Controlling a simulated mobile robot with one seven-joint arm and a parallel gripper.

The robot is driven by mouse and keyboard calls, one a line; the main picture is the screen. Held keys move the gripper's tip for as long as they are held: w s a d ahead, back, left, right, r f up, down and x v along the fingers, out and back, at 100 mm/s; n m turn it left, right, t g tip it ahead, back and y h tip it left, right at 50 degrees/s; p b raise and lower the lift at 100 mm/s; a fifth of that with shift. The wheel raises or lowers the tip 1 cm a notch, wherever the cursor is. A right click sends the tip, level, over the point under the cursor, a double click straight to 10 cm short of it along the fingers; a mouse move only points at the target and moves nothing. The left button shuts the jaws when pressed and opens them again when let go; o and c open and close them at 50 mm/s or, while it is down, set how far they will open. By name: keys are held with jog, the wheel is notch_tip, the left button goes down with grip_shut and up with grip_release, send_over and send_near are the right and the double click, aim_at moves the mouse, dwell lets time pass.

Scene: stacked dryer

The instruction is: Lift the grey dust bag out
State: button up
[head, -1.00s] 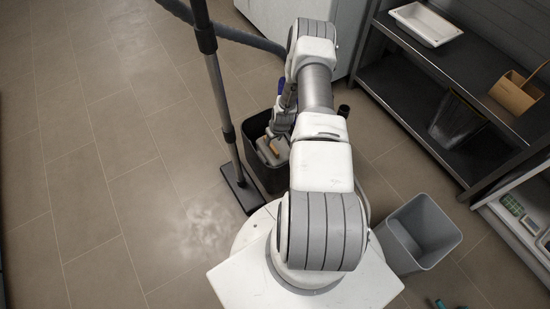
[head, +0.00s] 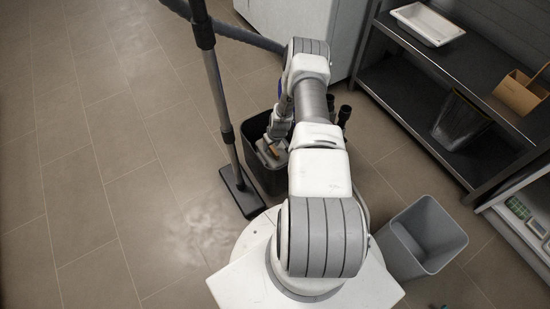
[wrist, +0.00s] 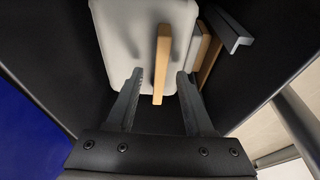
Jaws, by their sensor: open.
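The grey dust bag (wrist: 122,42) shows in the wrist view as a pale, rounded block inside a dark container. A tan upright tab (wrist: 163,65) stands in front of it, apparently the bag's collar seen edge-on. My gripper (wrist: 160,73) is open, with one finger on each side of the tab's lower part and a gap to both. In the head view my gripper (head: 272,143) reaches down into the dark open-topped bin (head: 251,128). My arm hides much of the bin there, and the bag can hardly be made out.
A vacuum wand (head: 216,98) with a flat floor head (head: 239,191) stands just left of the bin. In the wrist view, more tan and grey pieces (wrist: 235,32) lie right of the bag. A grey waste bin (head: 425,240) and dark shelving (head: 400,98) are at right. Left floor is clear.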

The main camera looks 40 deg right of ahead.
jog(key=shift+f, duration=0.2)
dwell(0.4)
grip_shut()
dwell(1.2)
